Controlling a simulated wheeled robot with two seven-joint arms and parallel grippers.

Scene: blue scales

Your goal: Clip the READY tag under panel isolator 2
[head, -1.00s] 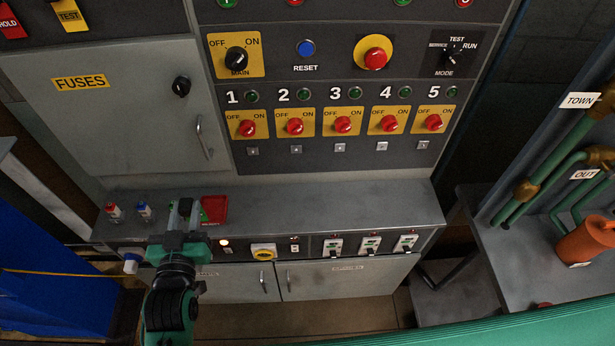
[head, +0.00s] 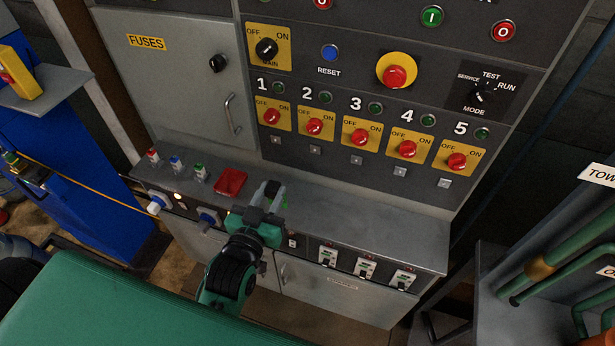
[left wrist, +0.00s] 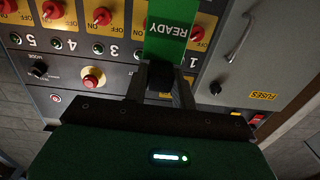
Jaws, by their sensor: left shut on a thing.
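My left gripper (head: 272,196) is shut on the green READY tag (left wrist: 168,30), held over the grey shelf in the head view; only a sliver of green shows there. In the left wrist view the tag stands out from the fingers, its lettering upside down, in front of the panel. Panel isolator 2 (head: 315,126) is a red knob on a yellow plate in the head view, with a small square clip (head: 315,149) below it. The tag hides most of isolator 2 in the left wrist view. The tag is apart from the clip. My right gripper is not in view.
A red tray (head: 231,182) and several small capped items, one green-topped (head: 200,172), are on the shelf (head: 350,215) left of my gripper. Breaker switches (head: 365,266) line the shelf's front. Pipes (head: 560,262) stand at the right. The shelf's right part is clear.

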